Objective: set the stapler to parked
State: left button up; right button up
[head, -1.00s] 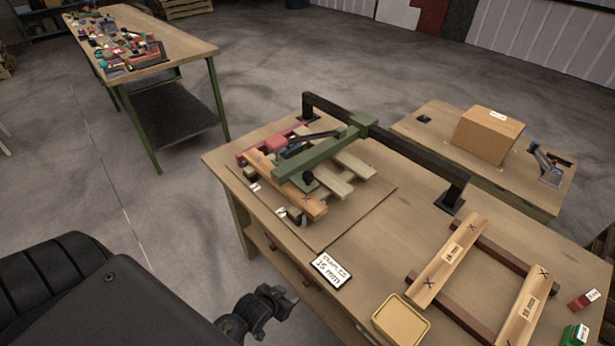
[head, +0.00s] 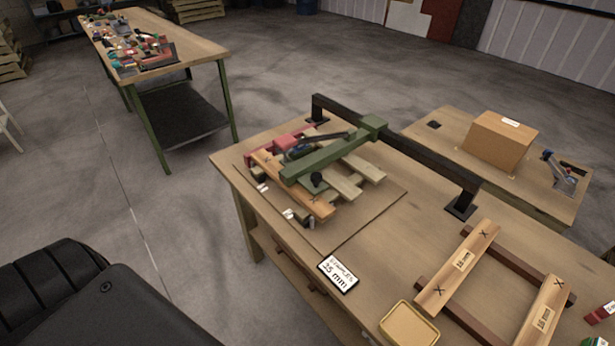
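I cannot tell for certain which thing is the stapler. A grey-blue tool with a dark handle (head: 561,174) stands on the small right table and looks like a hand stapler. On the main bench, a green arm (head: 335,150) with a black knob (head: 316,179) reaches from a black rail (head: 395,143) over a stack of wooden slats (head: 345,183). A red part (head: 272,154) and a dark lever lie partly hidden behind the green arm. A card (head: 338,274) reading "staples" and a mm size lies at the bench's front edge. Neither gripper is in view.
A wooden frame with two light rails (head: 456,268) and a yellow tray (head: 409,325) lie on the bench's right part. A cardboard box (head: 500,138) sits on the small right table. A cluttered table (head: 195,45) stands far left. Floor between is clear.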

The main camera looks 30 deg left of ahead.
aim_at(301, 167)
jog(key=u, duration=1.3)
jog(key=k, duration=0.5)
jog(key=z, duration=1.4)
